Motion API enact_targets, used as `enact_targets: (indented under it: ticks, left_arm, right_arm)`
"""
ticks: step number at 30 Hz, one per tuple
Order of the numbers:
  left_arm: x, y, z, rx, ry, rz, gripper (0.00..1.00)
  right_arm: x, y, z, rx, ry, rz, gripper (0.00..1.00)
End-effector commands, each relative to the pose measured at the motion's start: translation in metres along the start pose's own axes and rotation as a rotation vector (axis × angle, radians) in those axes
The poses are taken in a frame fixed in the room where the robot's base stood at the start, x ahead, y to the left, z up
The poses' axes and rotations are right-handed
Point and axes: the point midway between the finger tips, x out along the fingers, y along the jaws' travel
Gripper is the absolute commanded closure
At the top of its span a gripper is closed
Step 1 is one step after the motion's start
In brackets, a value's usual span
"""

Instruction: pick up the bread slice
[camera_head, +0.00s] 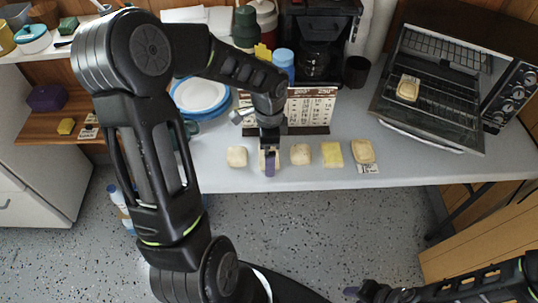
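Several pale bread-like pieces lie in a row along the front of the grey counter. From the left they are a rounded cream piece (237,156), one mostly hidden behind my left gripper, a tan piece (301,154), a flat yellow square (332,154) and a browner crusted slice (364,151). Another browned slice (408,88) lies at the toaster oven. I cannot tell which is the named slice. My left gripper (269,161) points down over the second piece; one purple fingertip shows, and its grip is unclear. My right gripper (360,292) is low at the bottom, away from the counter.
The toaster oven (430,127) stands open at the right. A calendar (308,110), coffee maker (318,45), blue-lidded jar (284,62) and plates (200,94) stand behind the row. A small printed card (368,169) lies by the crusted slice. The counter's front right is clear.

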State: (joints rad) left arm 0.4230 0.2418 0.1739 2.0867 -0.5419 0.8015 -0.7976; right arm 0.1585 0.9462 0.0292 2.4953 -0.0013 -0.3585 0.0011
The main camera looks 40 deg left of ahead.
Motion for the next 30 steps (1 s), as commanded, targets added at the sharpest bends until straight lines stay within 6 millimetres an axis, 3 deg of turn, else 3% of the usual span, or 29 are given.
enact_targets:
  ticks: [18,30]
  left_arm:
    - [0.0020,-0.0001,0.0000,0.000,0.000,-0.001,0.00]
    - [0.0019,-0.0001,0.0000,0.000,0.000,-0.001,0.32]
  right_arm:
    - [0.0000,0.0000,0.0000,0.000,0.000,0.000,0.64]
    - [0.0000,0.0000,0.0001,0.000,0.000,0.000,0.64]
